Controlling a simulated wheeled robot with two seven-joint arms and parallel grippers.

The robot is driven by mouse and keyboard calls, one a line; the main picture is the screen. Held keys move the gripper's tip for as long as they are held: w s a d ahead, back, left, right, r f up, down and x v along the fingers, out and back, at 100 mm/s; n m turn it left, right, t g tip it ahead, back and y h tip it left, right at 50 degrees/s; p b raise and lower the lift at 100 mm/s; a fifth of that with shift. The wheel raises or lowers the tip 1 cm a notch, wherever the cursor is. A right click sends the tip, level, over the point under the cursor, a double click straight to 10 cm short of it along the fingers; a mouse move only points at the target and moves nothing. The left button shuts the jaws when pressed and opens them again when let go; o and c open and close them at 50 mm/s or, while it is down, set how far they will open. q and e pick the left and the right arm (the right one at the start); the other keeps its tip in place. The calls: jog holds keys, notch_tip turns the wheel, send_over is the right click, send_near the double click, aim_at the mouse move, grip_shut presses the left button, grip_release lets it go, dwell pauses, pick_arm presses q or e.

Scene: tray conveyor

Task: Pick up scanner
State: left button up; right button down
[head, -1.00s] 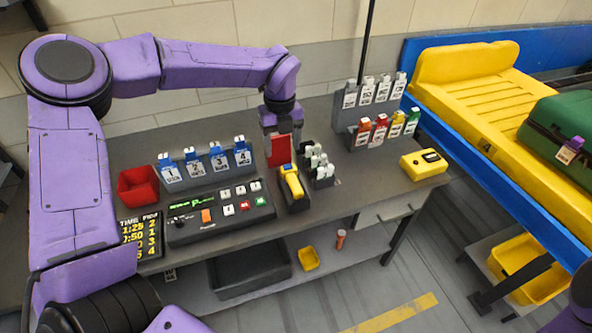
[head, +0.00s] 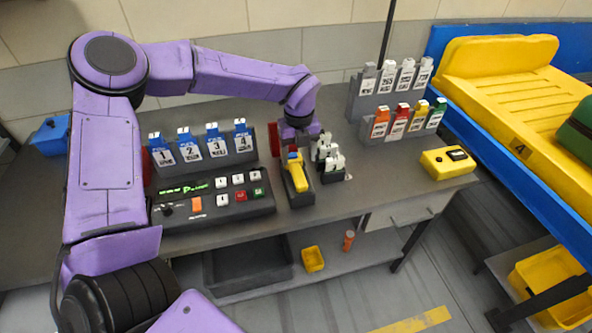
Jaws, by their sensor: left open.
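The yellow scanner (head: 297,175) rests in its dark cradle (head: 300,198) on the bench, just right of the button panel. My left gripper (head: 292,146) is open, pointing down over the scanner's far end. One red finger pad shows at its left, and the gripper partly hides that end of the scanner. I cannot tell whether it touches. My right gripper is not in view.
The button panel (head: 212,204) and a rack of numbered blue-topped tags (head: 203,168) stand left of the scanner. A holder with white-topped pieces (head: 330,164) is close on its right. A yellow box (head: 447,163) sits farther right, beside the yellow conveyor tray (head: 500,90).

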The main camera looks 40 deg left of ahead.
aim_at(297, 170)
pick_arm(q)
jog(key=f, duration=0.2)
jog(key=f+p, duration=0.1)
jog(key=f, duration=0.1)
jog(key=f+p, duration=0.1)
jog(key=f, duration=0.1)
jog(key=shift+a, duration=0.3)
jog(key=shift+f, duration=0.25)
grip_shut()
jog(key=shift+r, duration=0.15)
